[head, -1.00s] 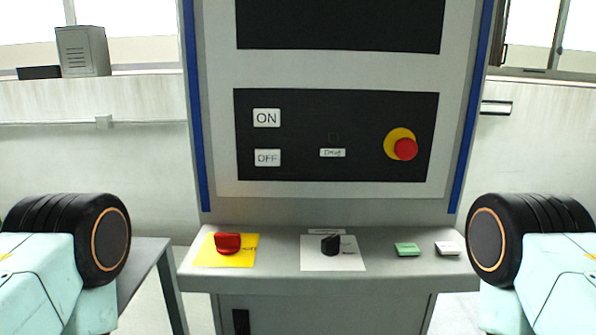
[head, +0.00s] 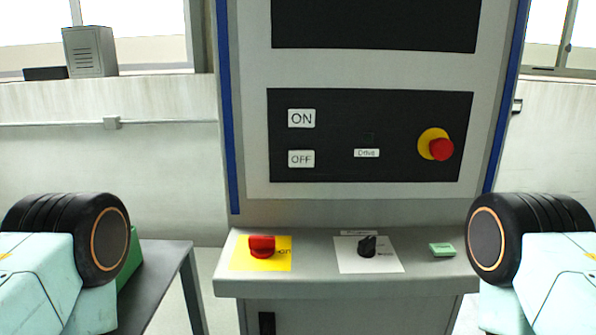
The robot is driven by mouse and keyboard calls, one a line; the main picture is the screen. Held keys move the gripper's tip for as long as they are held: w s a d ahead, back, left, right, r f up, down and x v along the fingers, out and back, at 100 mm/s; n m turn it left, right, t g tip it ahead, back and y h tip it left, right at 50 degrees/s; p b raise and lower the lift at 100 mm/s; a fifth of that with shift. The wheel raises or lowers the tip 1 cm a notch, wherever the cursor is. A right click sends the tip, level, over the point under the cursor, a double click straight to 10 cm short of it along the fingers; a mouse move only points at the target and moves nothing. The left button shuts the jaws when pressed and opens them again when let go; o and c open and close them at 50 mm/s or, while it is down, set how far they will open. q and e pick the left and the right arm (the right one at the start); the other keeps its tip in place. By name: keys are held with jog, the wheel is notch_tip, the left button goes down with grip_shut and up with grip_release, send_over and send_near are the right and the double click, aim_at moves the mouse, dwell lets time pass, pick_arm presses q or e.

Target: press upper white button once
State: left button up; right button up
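The upper white button (head: 302,118) is marked ON and sits at the upper left of a black panel (head: 360,168) on the grey machine. A second white button (head: 301,159), marked OFF, is directly below it. Nothing covers either button in the head view. My two arms show at the lower left and lower right edges, apart from the machine's panel. Neither gripper shows in the frame.
A red emergency knob (head: 441,149) is on the panel's right. The ledge (head: 325,288) below carries a red switch (head: 262,246), a black selector (head: 367,246) and a green button (head: 442,250). A grey table (head: 163,268) stands at left.

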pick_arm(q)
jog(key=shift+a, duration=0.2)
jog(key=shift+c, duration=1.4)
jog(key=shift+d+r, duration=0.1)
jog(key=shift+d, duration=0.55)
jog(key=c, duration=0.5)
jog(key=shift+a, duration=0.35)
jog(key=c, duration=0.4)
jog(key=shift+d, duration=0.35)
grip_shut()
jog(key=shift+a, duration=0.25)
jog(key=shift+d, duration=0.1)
